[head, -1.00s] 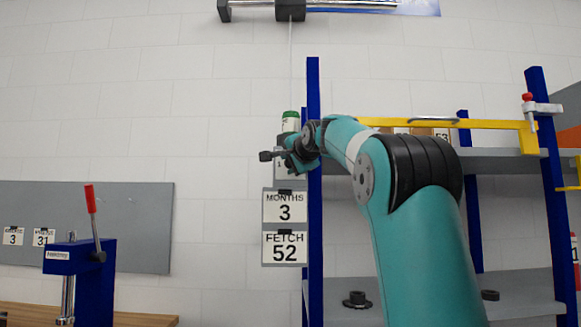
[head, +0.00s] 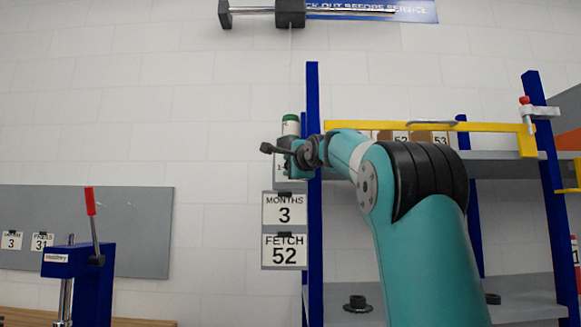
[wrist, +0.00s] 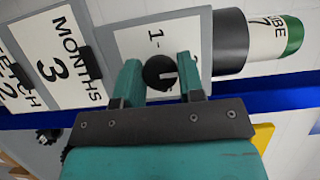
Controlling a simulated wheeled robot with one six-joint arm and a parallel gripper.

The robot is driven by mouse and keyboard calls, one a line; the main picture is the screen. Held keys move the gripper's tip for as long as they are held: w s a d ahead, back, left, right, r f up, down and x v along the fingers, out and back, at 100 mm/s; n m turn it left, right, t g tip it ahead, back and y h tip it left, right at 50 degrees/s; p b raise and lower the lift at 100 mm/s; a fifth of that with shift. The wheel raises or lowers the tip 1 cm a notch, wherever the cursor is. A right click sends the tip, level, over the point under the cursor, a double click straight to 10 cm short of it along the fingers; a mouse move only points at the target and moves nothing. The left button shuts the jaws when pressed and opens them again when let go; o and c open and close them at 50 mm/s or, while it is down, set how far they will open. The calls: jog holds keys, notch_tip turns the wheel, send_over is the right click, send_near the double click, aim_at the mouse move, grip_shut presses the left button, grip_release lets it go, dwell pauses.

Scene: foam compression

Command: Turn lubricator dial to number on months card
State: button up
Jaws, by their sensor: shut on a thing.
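The lubricator (head: 290,126) has a green top and stands beside the blue rack post. In the wrist view it lies sideways (wrist: 262,38), with a "LUBE 7" label and a black collar. A white dial plate with a "1" mark (wrist: 137,35) adjoins the collar. Its round black dial (wrist: 158,72) has a pale pointer mark facing right in the wrist view. My gripper (wrist: 158,78) is shut on the dial, one teal finger on each side. The gripper hides most of the plate in the head view. The months card (head: 285,209) reads 3 and also shows in the wrist view (wrist: 62,52).
A fetch card (head: 285,251) reading 52 hangs below the months card. The blue rack post (head: 314,190) stands close to my gripper. A yellow bar (head: 480,127) crosses the rack. A blue press with a red-handled lever (head: 91,201) stands at left.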

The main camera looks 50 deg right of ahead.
jog(key=shift+d, duration=0.1)
jog(key=o, duration=0.9)
jog(key=shift+s, duration=0.1)
jog(key=b+v, duration=0.3)
jog(key=v, duration=1.4)
jog(key=shift+s+b, duration=0.15)
jog(key=shift+b, duration=0.25)
